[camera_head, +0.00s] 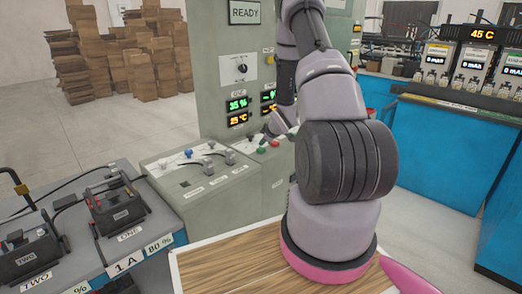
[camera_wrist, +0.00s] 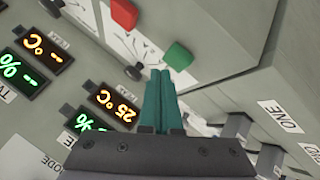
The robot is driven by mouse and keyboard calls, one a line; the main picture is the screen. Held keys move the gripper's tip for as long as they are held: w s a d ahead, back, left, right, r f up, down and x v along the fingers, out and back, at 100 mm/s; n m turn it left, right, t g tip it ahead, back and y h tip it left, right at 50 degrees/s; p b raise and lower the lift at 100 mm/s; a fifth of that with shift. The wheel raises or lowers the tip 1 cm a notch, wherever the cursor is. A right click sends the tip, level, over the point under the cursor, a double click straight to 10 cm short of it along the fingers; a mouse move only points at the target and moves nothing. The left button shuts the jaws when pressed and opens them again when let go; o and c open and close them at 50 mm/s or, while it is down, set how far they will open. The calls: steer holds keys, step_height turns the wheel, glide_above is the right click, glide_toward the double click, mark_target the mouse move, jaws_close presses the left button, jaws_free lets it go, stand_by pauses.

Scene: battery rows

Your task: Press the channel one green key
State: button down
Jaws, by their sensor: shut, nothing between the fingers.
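The green key (camera_wrist: 178,55) is a small green block on the grey panel in the wrist view, just beyond and slightly right of my fingertips. It also shows in the head view (camera_head: 262,149), low on the cabinet's ledge. A red key (camera_wrist: 124,13) sits beside it. My gripper (camera_wrist: 160,73) has its two teal fingers together, with nothing between them. The tips are very near the green key; I cannot tell whether they touch it. In the head view my gripper (camera_head: 267,134) is small, just above the keys. My arm hides the panel to the right.
The channel one display (camera_head: 238,112) reads 35 % and 25 C above the ledge. Black knobs (camera_wrist: 134,72) sit near the keys. Cable plugs (camera_head: 208,164) stand on the ledge to the left. Batteries (camera_head: 118,208) stand on the left bench.

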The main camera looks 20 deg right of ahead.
mark_target(263, 149)
steer(key=shift+f, duration=0.15)
steer(key=shift+f, duration=0.25)
steer(key=shift+f, duration=0.45)
stand_by(0.8)
steer(key=shift+r, duration=0.85)
steer(key=shift+r, duration=2.5)
